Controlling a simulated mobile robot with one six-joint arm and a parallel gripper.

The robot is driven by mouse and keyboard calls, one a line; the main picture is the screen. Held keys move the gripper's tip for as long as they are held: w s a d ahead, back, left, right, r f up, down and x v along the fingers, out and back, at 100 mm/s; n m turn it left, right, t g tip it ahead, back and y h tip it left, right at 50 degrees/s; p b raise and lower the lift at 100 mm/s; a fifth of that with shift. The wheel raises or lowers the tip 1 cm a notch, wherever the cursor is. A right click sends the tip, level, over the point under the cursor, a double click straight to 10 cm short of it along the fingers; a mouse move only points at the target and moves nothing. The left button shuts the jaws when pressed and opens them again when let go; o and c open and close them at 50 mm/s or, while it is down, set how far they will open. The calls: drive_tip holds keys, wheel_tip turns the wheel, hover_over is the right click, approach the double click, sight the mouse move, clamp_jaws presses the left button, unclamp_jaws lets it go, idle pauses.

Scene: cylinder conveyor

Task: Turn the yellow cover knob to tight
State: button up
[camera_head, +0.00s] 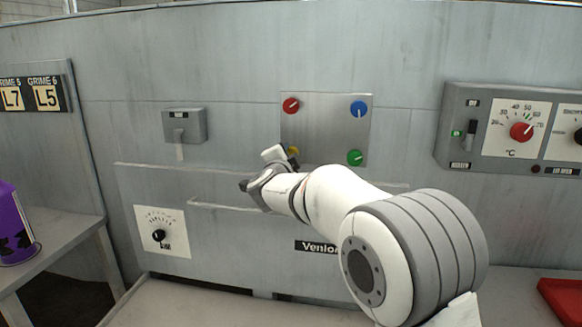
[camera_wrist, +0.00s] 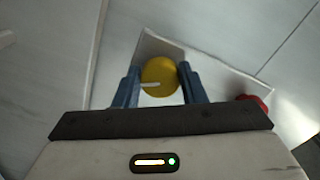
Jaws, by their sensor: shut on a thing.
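The yellow knob (camera_wrist: 158,73) sits on a pale square plate (camera_head: 325,125) on the grey wall. In the head view only a sliver of the yellow knob (camera_head: 294,151) shows behind my wrist, at the plate's lower left. In the wrist view my gripper (camera_wrist: 160,82) has its two blue fingers on either side of the knob, shut on it. A white pointer line on the knob's face points left in the wrist view. My gripper's fingers are hidden in the head view.
The plate also carries a red knob (camera_head: 291,105), a blue knob (camera_head: 359,108) and a green knob (camera_head: 355,157). A grey switch box (camera_head: 184,125) is left of it, a temperature panel (camera_head: 480,130) right. A handle bar (camera_head: 225,207) runs below.

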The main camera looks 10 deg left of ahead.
drive_tip(key=shift+r+m+b, duration=0.1)
drive_tip(key=shift+m+b, duration=1)
drive_tip(key=shift+m, duration=0.8)
drive_tip(key=o, duration=1)
drive_tip(key=s, duration=0.7)
drive_tip(key=shift+s+d, duration=0.25)
drive_tip(key=shift+s, duration=0.15)
